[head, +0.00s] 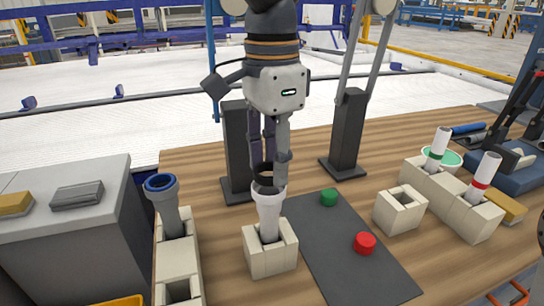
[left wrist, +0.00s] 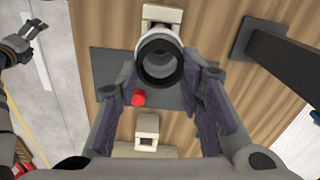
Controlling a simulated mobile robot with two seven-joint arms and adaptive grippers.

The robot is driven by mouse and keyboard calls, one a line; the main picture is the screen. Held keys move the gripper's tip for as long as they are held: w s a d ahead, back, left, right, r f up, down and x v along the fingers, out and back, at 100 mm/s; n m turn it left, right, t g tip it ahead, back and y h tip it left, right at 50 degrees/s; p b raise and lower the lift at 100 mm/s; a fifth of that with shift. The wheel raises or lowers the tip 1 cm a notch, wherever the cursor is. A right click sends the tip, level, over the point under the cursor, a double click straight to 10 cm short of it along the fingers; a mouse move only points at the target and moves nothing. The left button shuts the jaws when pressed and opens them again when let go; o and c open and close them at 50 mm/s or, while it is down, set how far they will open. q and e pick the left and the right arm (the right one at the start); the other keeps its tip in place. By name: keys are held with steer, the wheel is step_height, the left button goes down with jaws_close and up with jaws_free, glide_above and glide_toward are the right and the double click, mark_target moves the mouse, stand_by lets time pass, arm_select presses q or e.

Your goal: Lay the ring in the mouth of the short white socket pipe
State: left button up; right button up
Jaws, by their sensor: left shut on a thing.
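The short white socket pipe (head: 268,214) stands upright in a cream block holder (head: 270,256) at the table's front middle, its mouth facing up. My left gripper (head: 268,172) points straight down over that mouth and is shut on the dark ring (head: 264,181). In the left wrist view the ring (left wrist: 160,84) lies between the fingers, roughly in line with the white pipe (left wrist: 160,32) behind it. Whether the ring touches the pipe's rim I cannot tell. My right gripper (left wrist: 30,42) shows small at the upper left of the left wrist view; its jaw state is unclear.
A grey pipe with a blue collar (head: 163,205) stands in a holder to the left. A dark mat (head: 335,245) holds a green piece (head: 329,197) and a red piece (head: 364,243). An empty cream holder (head: 400,210) and two banded white tubes (head: 484,175) are to the right.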

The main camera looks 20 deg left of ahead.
arm_select(q)
steer(key=shift+f, duration=0.85)
stand_by(2.2)
steer(key=o, duration=1.4)
steer(key=shift+c, duration=0.2)
steer(key=shift+r, duration=0.1)
step_height(320, 180, up, 7)
stand_by(0.4)
